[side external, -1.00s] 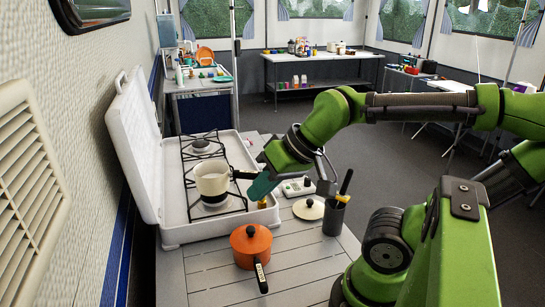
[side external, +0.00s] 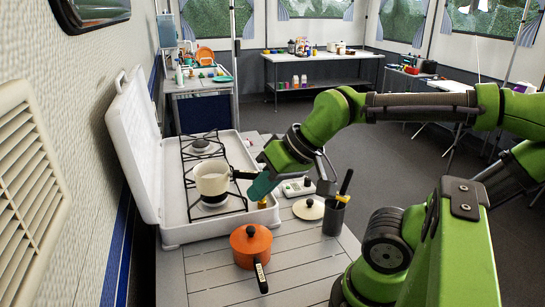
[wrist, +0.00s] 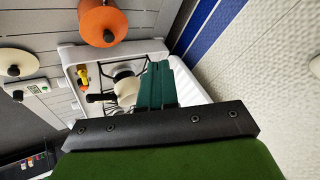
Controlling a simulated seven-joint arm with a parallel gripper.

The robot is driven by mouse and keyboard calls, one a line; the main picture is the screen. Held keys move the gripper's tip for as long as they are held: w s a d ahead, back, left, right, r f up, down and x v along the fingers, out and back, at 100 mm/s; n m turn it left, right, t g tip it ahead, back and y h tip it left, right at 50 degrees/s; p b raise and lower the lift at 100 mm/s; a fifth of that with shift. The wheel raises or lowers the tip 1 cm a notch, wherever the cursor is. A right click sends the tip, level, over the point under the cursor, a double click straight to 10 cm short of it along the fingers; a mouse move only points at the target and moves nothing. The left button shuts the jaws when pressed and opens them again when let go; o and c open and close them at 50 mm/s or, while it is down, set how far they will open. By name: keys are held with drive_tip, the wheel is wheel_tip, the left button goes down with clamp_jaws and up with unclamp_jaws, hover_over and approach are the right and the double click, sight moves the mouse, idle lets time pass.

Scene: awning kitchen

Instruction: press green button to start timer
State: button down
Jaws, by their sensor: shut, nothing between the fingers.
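The timer (side external: 297,187) is a small white box with a dark display, lying on the slatted table just right of the stove. In the wrist view the timer (wrist: 36,89) is at the far left, and a small green button (wrist: 44,88) shows on its face. My gripper (side external: 258,190) has teal fingers and is shut and empty. It is over the stove's right edge, left of the timer and apart from it. In the wrist view my gripper (wrist: 157,68) points toward the stove, away from the timer. In the side view the green button is too small to make out.
A cream pot (side external: 212,182) stands on the white camping stove (side external: 178,215), its handle close to my fingers. An orange pan (side external: 250,243) is in front. A cream lid (side external: 308,208) and a dark utensil cup (side external: 333,217) are beside the timer. The front slats are partly clear.

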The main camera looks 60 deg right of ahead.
idle(0.3)
drive_tip(key=w+d+m, duration=0.4)
drive_tip(key=w+m, duration=0.1)
drive_tip(key=m+t+h, duration=0.2)
drive_tip(key=m+h, duration=0.1)
drive_tip(key=m, duration=1.6)
hover_over(290, 189)
wheel_tip(290, 189, down, 11)
drive_tip(key=shift+f, duration=0.15)
drive_tip(key=shift+y, duration=0.3)
drive_tip(key=shift+f, duration=4.45)
drive_tip(key=shift+f, duration=0.1)
drive_tip(key=shift+f, duration=0.3)
